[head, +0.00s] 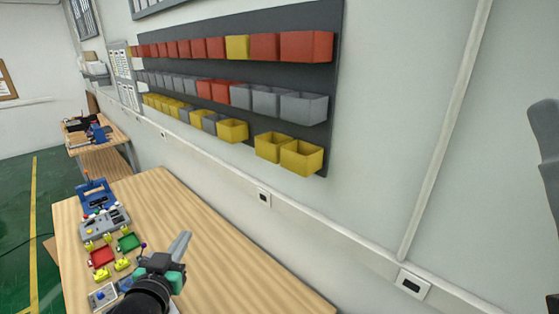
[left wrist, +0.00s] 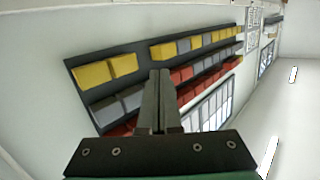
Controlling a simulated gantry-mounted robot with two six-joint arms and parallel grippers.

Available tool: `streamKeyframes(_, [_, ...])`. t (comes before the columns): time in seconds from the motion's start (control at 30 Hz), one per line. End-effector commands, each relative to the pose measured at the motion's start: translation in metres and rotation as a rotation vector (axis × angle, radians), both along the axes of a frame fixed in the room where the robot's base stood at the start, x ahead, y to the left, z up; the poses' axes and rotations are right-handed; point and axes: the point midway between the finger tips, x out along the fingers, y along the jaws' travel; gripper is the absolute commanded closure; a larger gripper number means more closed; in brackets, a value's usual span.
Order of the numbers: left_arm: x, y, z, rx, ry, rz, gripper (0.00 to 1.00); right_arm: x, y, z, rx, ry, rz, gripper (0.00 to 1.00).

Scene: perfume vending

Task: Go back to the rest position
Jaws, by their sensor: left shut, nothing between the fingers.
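My left gripper (head: 180,245) shows in the head view above the front part of the wooden table (head: 225,262). Its fingers are shut and empty. In the left wrist view the closed fingers (left wrist: 159,100) point toward the wall with the bins, and nothing is between them.
A red tray (head: 102,256), a green tray (head: 129,242), a grey device (head: 104,222) and a blue fixture (head: 95,197) stand on the table's left side. The table's right part is clear. Red, grey and yellow bins (head: 302,156) hang on the wall behind.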

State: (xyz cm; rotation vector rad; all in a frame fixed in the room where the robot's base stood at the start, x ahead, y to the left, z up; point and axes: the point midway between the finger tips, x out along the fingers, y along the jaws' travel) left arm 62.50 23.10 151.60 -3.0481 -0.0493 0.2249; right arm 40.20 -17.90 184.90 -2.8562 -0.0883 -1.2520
Motion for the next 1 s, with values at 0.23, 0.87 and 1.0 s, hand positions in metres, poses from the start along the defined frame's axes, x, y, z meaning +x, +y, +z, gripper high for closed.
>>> streamKeyframes(0.23, [-0.072, -0.047, 0.206, -0.021, -0.490, -0.078, 1.00, 0.000, 0.000, 0.000, 0.000, 0.000, 0.000, 0.50])
streamKeyframes(0.87, [-0.224, -0.051, 0.315, -0.095, -0.973, -0.124, 1.00, 0.000, 0.000, -0.019, 0.000, 0.000, 0.000, 0.50])
streamKeyframes(1.0, [-0.224, -0.051, 0.265, -0.095, -0.971, -0.123, 1.00, 0.000, 0.000, -0.068, 0.000, 0.000, 0.000, 0.50])
